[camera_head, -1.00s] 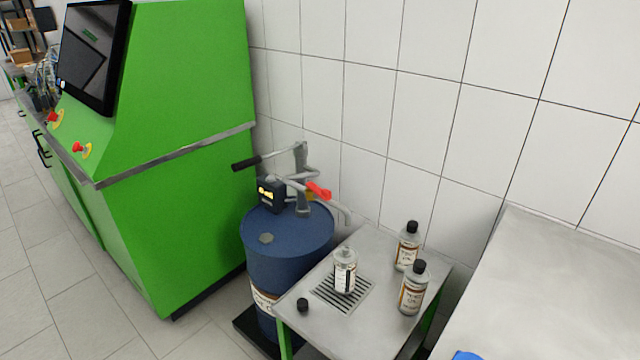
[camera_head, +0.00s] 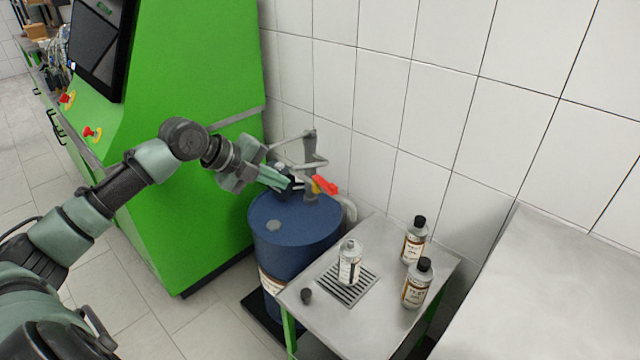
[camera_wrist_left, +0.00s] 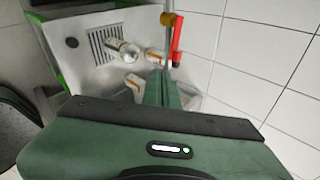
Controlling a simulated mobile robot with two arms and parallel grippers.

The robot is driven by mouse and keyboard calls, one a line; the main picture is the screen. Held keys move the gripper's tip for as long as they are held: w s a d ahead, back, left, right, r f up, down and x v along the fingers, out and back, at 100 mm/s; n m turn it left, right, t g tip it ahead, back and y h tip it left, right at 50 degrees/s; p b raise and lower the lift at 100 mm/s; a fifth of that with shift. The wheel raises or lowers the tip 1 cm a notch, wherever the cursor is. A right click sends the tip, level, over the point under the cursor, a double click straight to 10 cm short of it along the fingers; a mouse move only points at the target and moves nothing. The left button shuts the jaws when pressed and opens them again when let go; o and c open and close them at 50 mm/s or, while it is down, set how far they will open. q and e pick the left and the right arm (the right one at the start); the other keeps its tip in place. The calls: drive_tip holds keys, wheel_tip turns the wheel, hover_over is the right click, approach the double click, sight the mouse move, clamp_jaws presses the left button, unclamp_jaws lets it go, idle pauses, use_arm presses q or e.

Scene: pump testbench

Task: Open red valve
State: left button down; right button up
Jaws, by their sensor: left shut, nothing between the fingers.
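The red valve handle (camera_head: 325,185) sits on the grey pump (camera_head: 310,165) on top of the blue drum (camera_head: 290,228). It also shows in the left wrist view (camera_wrist_left: 176,42), beside a brass fitting, just beyond my fingers. My left gripper (camera_head: 290,184) reaches in from the left, over the drum, a little left of the red handle. Its green fingers are together with nothing between them, and they show in the left wrist view (camera_wrist_left: 161,88). I cannot tell whether the fingertips touch the pump. My right gripper is not in view.
A small metal table (camera_head: 335,300) stands right of the drum. It bears an open bottle (camera_head: 349,264) on a grate, two capped bottles (camera_head: 417,284) and a black cap (camera_head: 307,296). A green cabinet (camera_head: 200,90) stands on the left, and a tiled wall is behind.

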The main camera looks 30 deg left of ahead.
sight(331, 188)
use_arm(q)
drive_tip(key=p+x, duration=0.1)
drive_tip(key=x, duration=0.3)
drive_tip(key=w+r+p+x, duration=0.1)
drive_tip(key=p+x, duration=0.1)
drive_tip(key=x, duration=0.2)
drive_tip(key=p+x, duration=0.1)
drive_tip(key=x, duration=0.3)
drive_tip(key=shift+w+d+r, duration=0.3)
drive_tip(key=shift+w+r, duration=0.05)
drive_tip(key=shift+w+d+f+p, duration=0.15)
drive_tip(key=shift+w+p, duration=0.15)
drive_tip(key=shift+w, duration=0.05)
drive_tip(key=shift+w+d+b, duration=0.15)
drive_tip(key=shift+b, duration=0.2)
drive_tip(key=shift+w+d+b, duration=0.55)
drive_tip(key=shift+d+b, duration=0.05)
drive_tip(key=shift+s+a, duration=0.1)
